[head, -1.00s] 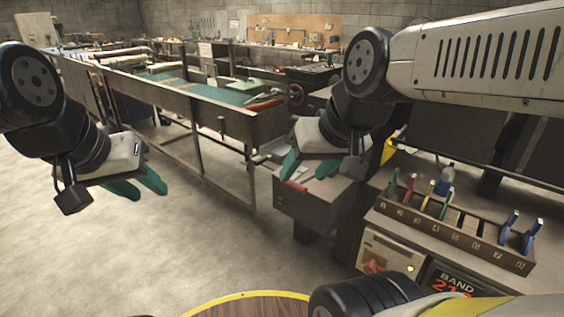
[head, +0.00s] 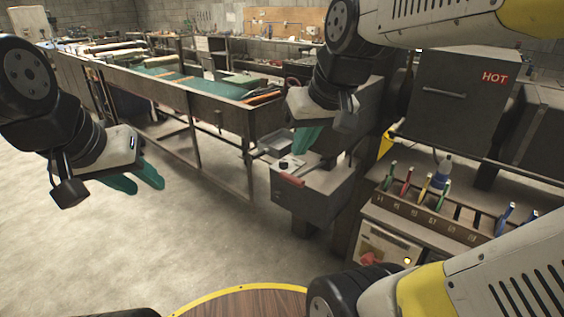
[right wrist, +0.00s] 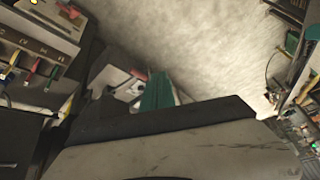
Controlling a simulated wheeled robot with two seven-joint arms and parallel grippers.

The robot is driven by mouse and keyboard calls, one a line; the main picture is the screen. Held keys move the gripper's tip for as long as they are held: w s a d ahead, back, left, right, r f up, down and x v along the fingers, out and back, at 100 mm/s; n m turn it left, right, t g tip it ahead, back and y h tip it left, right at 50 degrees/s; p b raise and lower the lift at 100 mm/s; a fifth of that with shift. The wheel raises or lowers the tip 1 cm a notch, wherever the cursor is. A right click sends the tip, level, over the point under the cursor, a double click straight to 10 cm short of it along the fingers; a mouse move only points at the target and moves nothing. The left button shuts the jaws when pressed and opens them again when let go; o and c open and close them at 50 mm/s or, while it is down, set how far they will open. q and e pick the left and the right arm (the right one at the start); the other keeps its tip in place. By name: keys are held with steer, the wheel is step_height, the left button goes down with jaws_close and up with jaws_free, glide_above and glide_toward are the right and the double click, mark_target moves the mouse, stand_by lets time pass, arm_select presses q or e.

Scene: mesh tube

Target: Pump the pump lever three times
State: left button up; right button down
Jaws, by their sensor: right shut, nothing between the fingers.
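The pump lever (head: 292,180) appears as a short red-handled bar on top of a dark grey metal box (head: 312,205), near the middle of the head view. My right gripper (head: 308,140) is above and behind the lever, shut and empty, with its teal fingers pointing down. It appears apart from the lever. In the right wrist view its shut fingers (right wrist: 158,92) show beside the box top, with a small red piece (right wrist: 138,74) next to them. My left gripper (head: 140,183) hangs over the floor at the left, open and empty.
A long workbench (head: 190,100) runs behind the box. A wooden tool rack (head: 420,212) with coloured handles stands to the right, above a control panel with a red knob (head: 368,259). A dark oven marked HOT (head: 465,95) stands behind it. The floor at left is clear.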

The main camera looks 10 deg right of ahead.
steer(key=w+d+n+g+h, duration=0.1)
steer(key=w+d+n+g, duration=0.15)
steer(key=w, duration=1.05)
steer(key=n+g+h, duration=0.1)
steer(key=n+g, duration=0.2)
glide_above(292, 176)
step_height(292, 176, down, 9)
steer(key=shift+f, duration=0.1)
step_height(292, 176, down, 14)
steer(key=shift+s+r, duration=0.1)
